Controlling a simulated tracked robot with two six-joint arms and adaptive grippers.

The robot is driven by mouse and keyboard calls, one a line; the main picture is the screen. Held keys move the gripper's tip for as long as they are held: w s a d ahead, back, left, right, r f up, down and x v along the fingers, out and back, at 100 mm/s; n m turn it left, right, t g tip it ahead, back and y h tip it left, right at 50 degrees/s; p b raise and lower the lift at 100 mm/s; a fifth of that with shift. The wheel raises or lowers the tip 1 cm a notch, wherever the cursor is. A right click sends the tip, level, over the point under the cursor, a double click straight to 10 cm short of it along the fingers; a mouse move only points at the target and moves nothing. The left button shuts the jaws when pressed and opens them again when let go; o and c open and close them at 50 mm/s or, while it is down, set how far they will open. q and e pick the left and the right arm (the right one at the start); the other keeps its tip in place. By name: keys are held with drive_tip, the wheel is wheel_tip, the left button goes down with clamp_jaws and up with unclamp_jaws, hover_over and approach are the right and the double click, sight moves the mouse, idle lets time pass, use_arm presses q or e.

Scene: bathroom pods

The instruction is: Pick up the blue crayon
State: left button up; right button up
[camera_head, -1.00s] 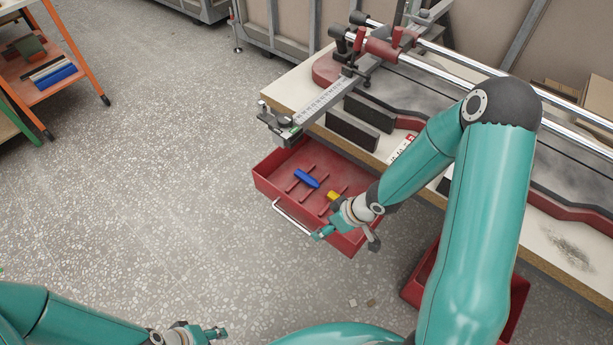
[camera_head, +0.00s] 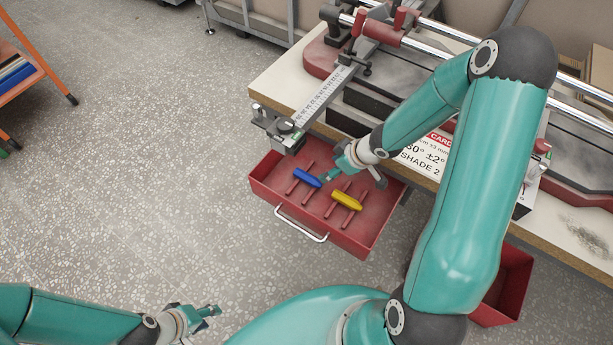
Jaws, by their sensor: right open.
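The blue crayon (camera_head: 307,177) lies in the open red drawer (camera_head: 352,238), across raised red ribs. A yellow crayon (camera_head: 346,200) lies to its right in the same drawer. My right gripper (camera_head: 349,177) is open and empty, just right of the blue crayon and above the drawer's back part. It appears apart from both crayons. My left gripper (camera_head: 212,322) is at the bottom left, over the floor and far from the drawer; its fingers are small and their opening is unclear.
A workbench (camera_head: 275,85) with a ruler (camera_head: 325,98), rails and a printed card (camera_head: 422,152) overhangs the drawer's back. A second red drawer (camera_head: 508,285) stands open at lower right. An orange shelf cart (camera_head: 35,62) is at far left. The speckled floor left of the drawer is clear.

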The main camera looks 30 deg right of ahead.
drive_tip(key=b, duration=0.5)
hover_over(309, 177)
drive_tip(key=s+d, duration=0.1)
drive_tip(key=s, duration=0.3)
drive_tip(key=f, duration=0.8)
drive_tip(key=shift+w, duration=0.25)
drive_tip(key=shift+w+b+x, duration=0.15)
drive_tip(key=shift+b+x, duration=0.55)
drive_tip(key=shift+x, duration=0.8)
drive_tip(key=shift+w+b+x, duration=0.15)
drive_tip(key=shift+b+x, duration=0.55)
drive_tip(key=shift+x, duration=0.8)
drive_tip(key=shift+d+r, duration=0.2)
drive_tip(key=shift+c, duration=0.3)
clamp_jaws()
drive_tip(key=shift+r, duration=0.1)
